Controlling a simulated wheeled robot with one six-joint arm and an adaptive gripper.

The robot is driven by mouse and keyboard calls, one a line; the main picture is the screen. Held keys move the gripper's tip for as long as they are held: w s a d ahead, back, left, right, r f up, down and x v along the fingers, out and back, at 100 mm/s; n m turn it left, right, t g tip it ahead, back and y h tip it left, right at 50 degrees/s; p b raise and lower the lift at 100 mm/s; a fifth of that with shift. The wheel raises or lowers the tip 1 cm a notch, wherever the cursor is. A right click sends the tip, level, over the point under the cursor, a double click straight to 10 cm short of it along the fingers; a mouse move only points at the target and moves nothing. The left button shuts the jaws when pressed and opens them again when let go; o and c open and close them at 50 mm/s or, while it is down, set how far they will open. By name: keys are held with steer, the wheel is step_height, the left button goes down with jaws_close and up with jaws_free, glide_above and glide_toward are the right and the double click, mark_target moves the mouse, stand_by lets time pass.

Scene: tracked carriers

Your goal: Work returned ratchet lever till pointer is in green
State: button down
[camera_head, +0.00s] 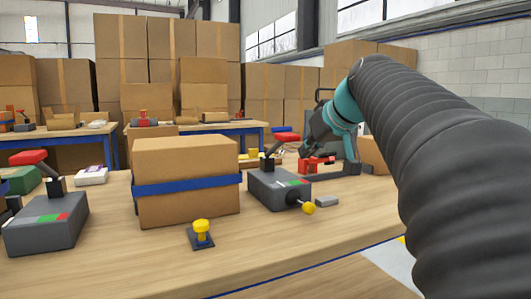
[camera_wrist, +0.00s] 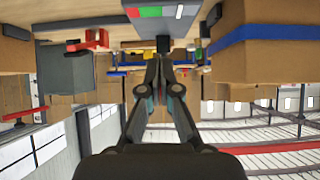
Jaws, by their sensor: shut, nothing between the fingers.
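The ratchet unit (camera_head: 278,190) is a grey box on the bench right of the strapped carton, with a green and red scale on top. In the upside-down wrist view the scale (camera_wrist: 150,12) is at the top. A white mark (camera_wrist: 180,11) lies beside the green, on the side away from the red; it looks like the pointer. My gripper (camera_wrist: 163,56) is shut and empty, its fingertips close to the lever's dark post (camera_wrist: 163,44). I cannot tell whether they touch.
A carton with a blue strap (camera_head: 185,205) stands left of the unit. A yellow knob on a dark base (camera_head: 201,235) sits in front. Another red-handled lever unit (camera_head: 45,225) is at left. A red clamp (camera_head: 318,163) is at right.

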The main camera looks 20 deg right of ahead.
steer(key=s+d+r, duration=0.1)
steer(key=s+r, duration=0.2)
steer(key=s, duration=0.6)
steer(key=shift+s+r+b, duration=0.25)
steer(key=shift+b, duration=0.1)
stand_by(0.4)
